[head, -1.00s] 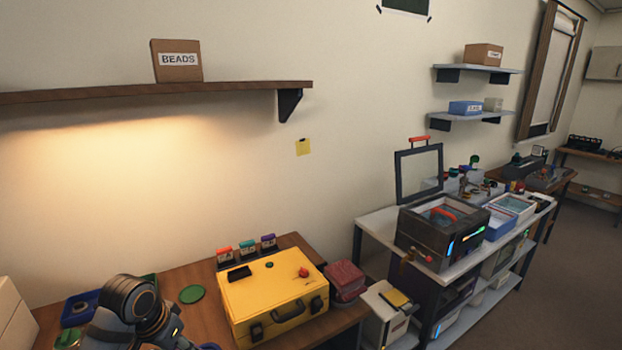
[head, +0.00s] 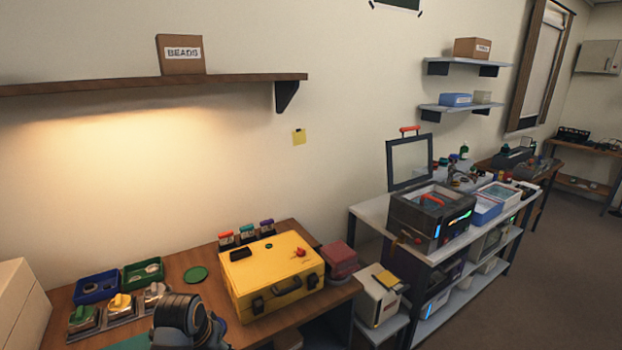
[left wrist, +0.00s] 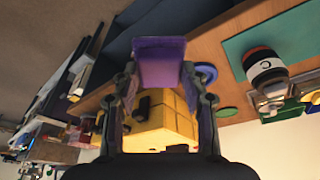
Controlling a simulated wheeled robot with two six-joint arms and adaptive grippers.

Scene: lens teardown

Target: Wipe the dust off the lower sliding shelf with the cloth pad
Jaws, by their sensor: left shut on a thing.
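My left gripper (left wrist: 160,75) is shut on a purple block-like pad (left wrist: 159,62), which looks like the cloth pad, in the left wrist view. The pad sits between both fingers and sticks out past their tips. In the head view only a dark joint of my left arm shows at the bottom edge; the gripper and pad are out of that view. I cannot tell which surface is the lower sliding shelf, and no dust is visible. My right gripper is in neither view.
A yellow case (head: 272,280) stands on the wooden bench (head: 190,262), with blue (head: 96,287) and green (head: 143,273) trays to its left. A white box (head: 377,297) stands right of the bench. A rack (head: 366,213) with lower shelves stands farther right. Open floor lies at far right.

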